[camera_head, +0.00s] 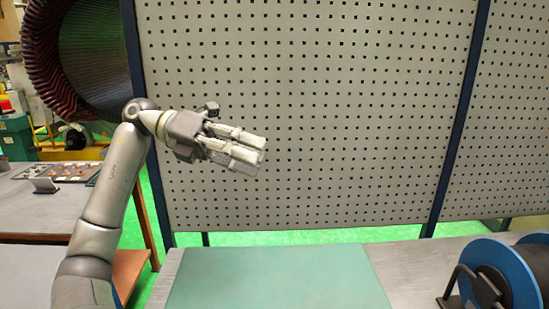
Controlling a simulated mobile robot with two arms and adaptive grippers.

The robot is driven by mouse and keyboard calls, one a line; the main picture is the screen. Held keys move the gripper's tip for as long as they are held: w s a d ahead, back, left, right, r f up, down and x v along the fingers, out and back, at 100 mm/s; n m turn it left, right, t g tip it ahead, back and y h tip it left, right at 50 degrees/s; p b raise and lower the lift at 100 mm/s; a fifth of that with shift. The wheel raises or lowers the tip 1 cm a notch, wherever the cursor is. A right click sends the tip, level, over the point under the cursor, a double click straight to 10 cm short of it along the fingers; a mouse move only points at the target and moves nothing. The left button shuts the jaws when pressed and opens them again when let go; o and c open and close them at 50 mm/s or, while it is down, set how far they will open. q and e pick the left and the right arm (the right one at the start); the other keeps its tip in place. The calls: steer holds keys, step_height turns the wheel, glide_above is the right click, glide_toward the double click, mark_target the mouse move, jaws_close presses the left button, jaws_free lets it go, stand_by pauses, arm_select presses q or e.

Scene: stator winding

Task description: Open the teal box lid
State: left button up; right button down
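A teal-green box-like object (15,138) is cut off by the left edge of the head view, behind a grey table. I cannot tell whether it is the task's box, and no lid can be made out on it. My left gripper (258,156) is raised in front of the perforated panel, pointing right and well apart from that object. Its fingers lie close together in this view, and I cannot tell whether they are open or shut. I see nothing held between them. My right gripper is out of view.
A teal mat (275,280) lies bare on the grey worktable. A blue-rimmed spool on a black stand (515,275) is at the right. The perforated panel (340,110) stands behind. A grey table (30,210) with small parts and a large copper-coloured stator (55,60) are at the left.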

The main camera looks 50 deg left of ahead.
arm_select(q)
steer(key=shift+p+x, duration=0.7)
steer(key=shift+x, duration=2)
steer(key=shift+a, duration=0.1)
jaws_close()
jaws_free()
steer(key=v, duration=1.2)
